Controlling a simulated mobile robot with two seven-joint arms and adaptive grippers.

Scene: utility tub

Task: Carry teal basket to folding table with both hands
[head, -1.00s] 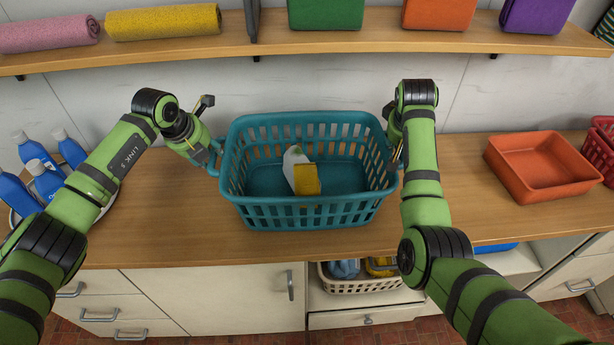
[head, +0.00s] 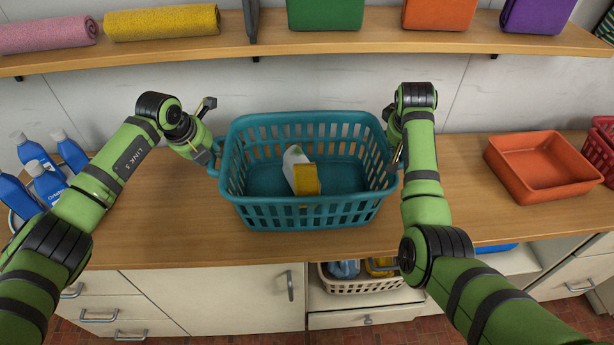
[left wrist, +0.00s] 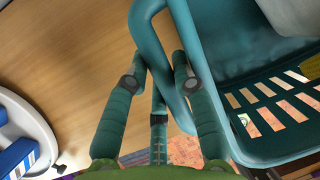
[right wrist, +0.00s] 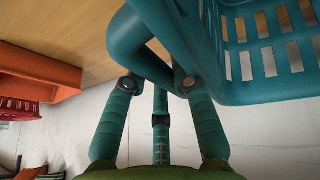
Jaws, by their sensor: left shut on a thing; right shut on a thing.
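The teal basket (head: 308,214) is upright over the wooden counter; I cannot tell whether it touches the counter. It holds a white bottle (head: 292,160) and a yellow item (head: 306,180). My left gripper (head: 213,160) is shut on the basket's left handle, which passes between the fingers in the left wrist view (left wrist: 160,70). My right gripper (head: 397,158) is at the right handle; the right wrist view shows its fingers (right wrist: 160,78) shut around that handle. No folding table shows.
An orange tray (head: 543,165) and a red basket (head: 602,150) stand on the counter (head: 160,215) at right. Blue bottles (head: 45,178) stand at left. A shelf (head: 340,42) with towels and bins runs above. A cream basket (head: 355,284) sits below.

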